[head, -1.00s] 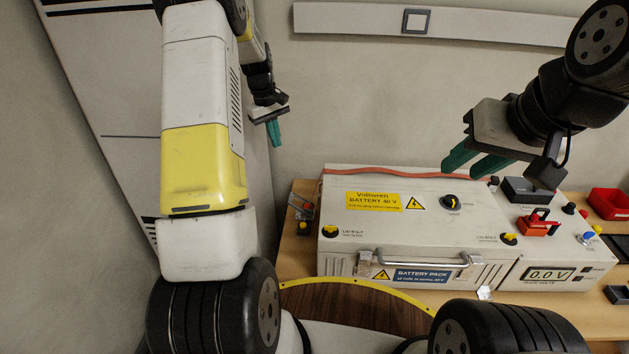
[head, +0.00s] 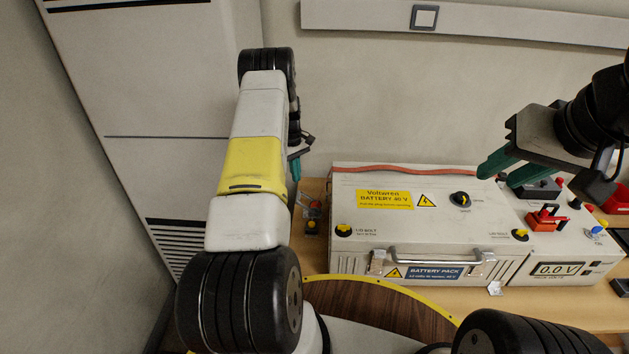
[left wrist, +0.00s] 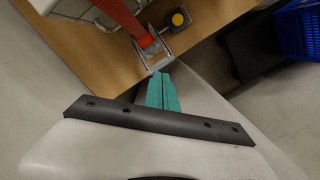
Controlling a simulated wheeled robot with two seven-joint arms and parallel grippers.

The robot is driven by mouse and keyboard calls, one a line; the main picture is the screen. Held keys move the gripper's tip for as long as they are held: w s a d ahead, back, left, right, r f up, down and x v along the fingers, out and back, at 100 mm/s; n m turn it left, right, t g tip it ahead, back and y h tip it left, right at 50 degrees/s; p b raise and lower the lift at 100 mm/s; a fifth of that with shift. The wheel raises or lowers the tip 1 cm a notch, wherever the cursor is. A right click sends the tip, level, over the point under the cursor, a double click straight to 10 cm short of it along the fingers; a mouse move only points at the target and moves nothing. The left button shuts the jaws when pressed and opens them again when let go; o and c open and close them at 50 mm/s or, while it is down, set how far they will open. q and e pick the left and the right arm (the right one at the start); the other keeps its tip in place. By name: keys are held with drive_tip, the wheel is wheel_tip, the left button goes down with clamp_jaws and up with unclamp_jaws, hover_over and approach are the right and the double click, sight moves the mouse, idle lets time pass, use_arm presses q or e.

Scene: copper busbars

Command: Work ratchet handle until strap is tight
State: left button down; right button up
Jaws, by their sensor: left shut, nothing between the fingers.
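The ratchet (head: 314,208) is a small metal piece at the table's left end, beside the battery box; it also shows in the left wrist view (left wrist: 154,48). The red strap (head: 400,170) runs along the back of the box top, and in the left wrist view the strap (left wrist: 120,14) runs into the ratchet. Whether it is taut I cannot tell. My left gripper (head: 296,171) is shut and empty, behind the ratchet; in the left wrist view its teal fingertips point at the ratchet's near end, and contact is unclear. My right gripper (head: 497,177) is open and empty over the box's right part.
The white battery box (head: 345,200) with a front handle (head: 430,258) fills the table's middle. A small block with a yellow knob (left wrist: 180,19) sits beside the ratchet. A blue crate (left wrist: 298,30) stands at right in the wrist view. The wall is close behind.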

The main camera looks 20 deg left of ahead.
sight(299, 196)
use_arm(q)
drive_tip(key=shift+s+d+f, duration=0.1)
drive_tip(key=shift+d+f, duration=0.05)
drive_tip(key=shift+f, duration=1.6)
drive_tip(key=shift+s+d+f, duration=0.1)
drive_tip(key=shift+d+f, duration=0.05)
drive_tip(key=shift+f, duration=1.6)
drive_tip(key=f, duration=0.3)
drive_tip(key=shift+s+d+f, duration=0.1)
drive_tip(key=shift+d+f, duration=0.05)
drive_tip(key=shift+d, duration=0.05)
drive_tip(key=shift+w+a+r, duration=0.3)
drive_tip(key=shift+w+a, duration=0.15)
drive_tip(key=shift+a, duration=0.25)
drive_tip(key=shift+w+a+r, duration=0.3)
drive_tip(key=shift+w+a, duration=0.15)
drive_tip(key=shift+a, duration=0.3)
drive_tip(key=shift+r, duration=0.15)
wheel_tip(299, 196, up, 8)
drive_tip(key=shift+w+a+f, duration=0.2)
drive_tip(key=shift+w+a, duration=0.05)
drive_tip(key=shift+a, duration=0.05)
